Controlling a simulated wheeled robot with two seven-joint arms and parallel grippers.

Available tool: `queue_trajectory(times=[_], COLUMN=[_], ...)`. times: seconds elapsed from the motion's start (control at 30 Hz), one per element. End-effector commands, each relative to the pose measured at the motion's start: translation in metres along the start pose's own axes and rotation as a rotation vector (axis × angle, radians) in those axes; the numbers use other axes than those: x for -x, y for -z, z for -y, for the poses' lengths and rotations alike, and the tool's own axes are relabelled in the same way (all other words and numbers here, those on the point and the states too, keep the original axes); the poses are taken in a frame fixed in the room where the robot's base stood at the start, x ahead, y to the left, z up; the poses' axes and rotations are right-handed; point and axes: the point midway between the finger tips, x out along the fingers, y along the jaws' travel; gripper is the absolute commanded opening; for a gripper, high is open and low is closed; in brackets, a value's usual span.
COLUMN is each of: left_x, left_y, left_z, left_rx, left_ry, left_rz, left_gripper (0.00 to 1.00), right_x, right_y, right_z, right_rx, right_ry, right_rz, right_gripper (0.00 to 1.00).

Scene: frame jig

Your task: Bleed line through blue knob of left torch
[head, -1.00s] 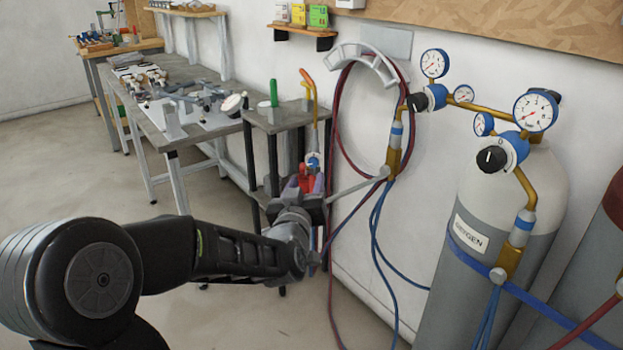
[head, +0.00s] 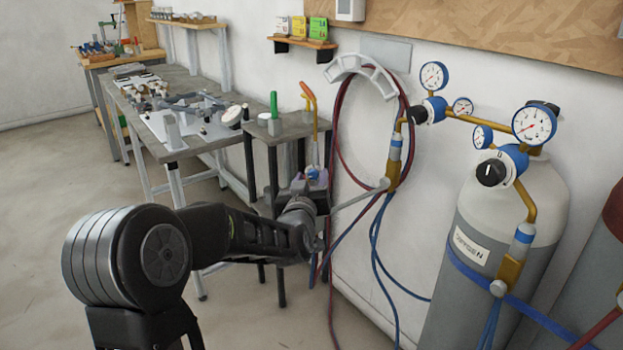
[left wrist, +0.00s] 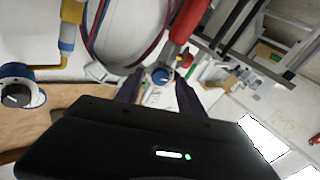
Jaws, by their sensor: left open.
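The left torch (head: 314,115) stands upright at the right end of the small dark stand (head: 284,122), with its bent copper tip at the top. Its blue knob (head: 312,172) shows low on it, right at my left gripper (head: 311,182). In the left wrist view the blue knob (left wrist: 161,76) lies between the two dark fingers of the open left gripper (left wrist: 158,88). I cannot tell whether the fingers touch it. A red knob (left wrist: 187,60) and the red torch handle (left wrist: 184,24) show beside it. My right gripper is not in view.
A grey oxygen cylinder (head: 470,285) with gauges stands at the right. Red and blue hoses (head: 374,245) hang from the wall hook (head: 358,66) close to my left gripper. A long workbench (head: 190,138) with parts stands behind at left. The floor at left is clear.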

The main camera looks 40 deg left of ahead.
Motion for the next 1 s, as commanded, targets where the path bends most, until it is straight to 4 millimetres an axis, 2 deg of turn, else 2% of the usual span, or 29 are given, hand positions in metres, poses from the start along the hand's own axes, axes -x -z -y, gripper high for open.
queue_trajectory(times=[0.3, 0.83, 1.0], left_x=[-0.0031, -0.0029, -0.0029], left_y=[-0.0001, 0.0000, -0.0001], left_z=[-0.0001, -0.0002, -0.0002], left_rx=[0.000, 0.000, 0.000], left_ry=[0.000, 0.000, 0.000], left_rz=[0.000, 0.000, 0.000], left_gripper=[0.45, 0.01, 0.00], right_x=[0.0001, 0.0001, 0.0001], right_y=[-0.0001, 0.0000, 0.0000], right_z=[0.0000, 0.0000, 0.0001], right_rx=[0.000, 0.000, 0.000], right_ry=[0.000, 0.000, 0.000], right_rz=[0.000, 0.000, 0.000], right_gripper=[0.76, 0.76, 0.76])
